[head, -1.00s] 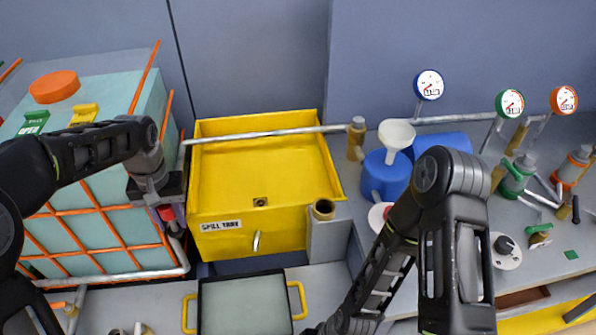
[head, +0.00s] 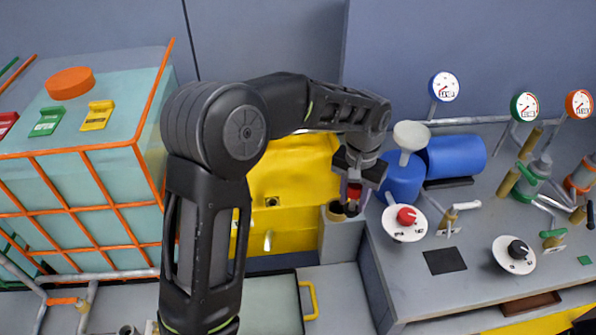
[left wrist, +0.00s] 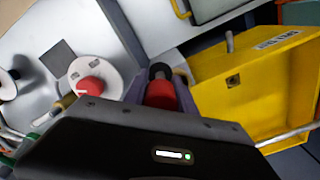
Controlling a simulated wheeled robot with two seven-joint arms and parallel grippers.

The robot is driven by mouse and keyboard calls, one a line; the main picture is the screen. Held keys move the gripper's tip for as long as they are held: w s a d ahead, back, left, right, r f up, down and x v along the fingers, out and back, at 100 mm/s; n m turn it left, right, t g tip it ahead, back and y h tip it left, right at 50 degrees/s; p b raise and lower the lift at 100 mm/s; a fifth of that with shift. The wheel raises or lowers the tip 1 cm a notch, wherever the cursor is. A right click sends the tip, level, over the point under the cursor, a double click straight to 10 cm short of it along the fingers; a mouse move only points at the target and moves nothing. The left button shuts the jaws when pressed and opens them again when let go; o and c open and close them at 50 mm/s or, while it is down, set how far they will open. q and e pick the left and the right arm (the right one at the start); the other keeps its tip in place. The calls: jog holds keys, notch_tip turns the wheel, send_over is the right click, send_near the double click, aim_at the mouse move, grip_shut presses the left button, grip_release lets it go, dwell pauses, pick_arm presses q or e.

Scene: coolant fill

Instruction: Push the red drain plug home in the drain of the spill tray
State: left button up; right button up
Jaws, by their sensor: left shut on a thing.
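The red drain plug (head: 353,191) is between the fingers of my left gripper (head: 352,196), which is shut on it. The plug's red body and black end (left wrist: 160,71) also show in the left wrist view. The yellow spill tray (head: 285,175) has a small square fitting with a dark hole (head: 272,201), left of the plug and apart from it. The plug's black end overlaps a tan round cup (head: 332,212) on a grey block beside the tray; I cannot tell whether they touch. My left arm covers part of the tray. My right gripper is out of view.
A blue canister (head: 402,178) with a white funnel (head: 411,135) stands just right of my gripper. A white disc with a red knob (head: 406,216) is on the grey bench. A dark-rimmed pan with yellow handles (head: 310,300) lies in front of the tray.

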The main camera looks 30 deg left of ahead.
pick_arm(q)
jog(key=shift+w+d, duration=0.1)
jog(key=shift+d, duration=0.05)
jog(key=w+a+f+n+b, duration=0.1)
jog(key=a+f, duration=0.3)
jog(key=a, duration=0.9)
jog(key=w+a+f+n+b, duration=0.1)
jog(key=a+f+n, duration=0.3)
jog(key=a, duration=1)
jog(key=shift+w+a+f, duration=0.15)
jog(key=shift+w+f, duration=0.4)
jog(key=shift+w, duration=0.05)
jog(key=shift+f+b, duration=2.05)
jog(key=shift+f, duration=0.85)
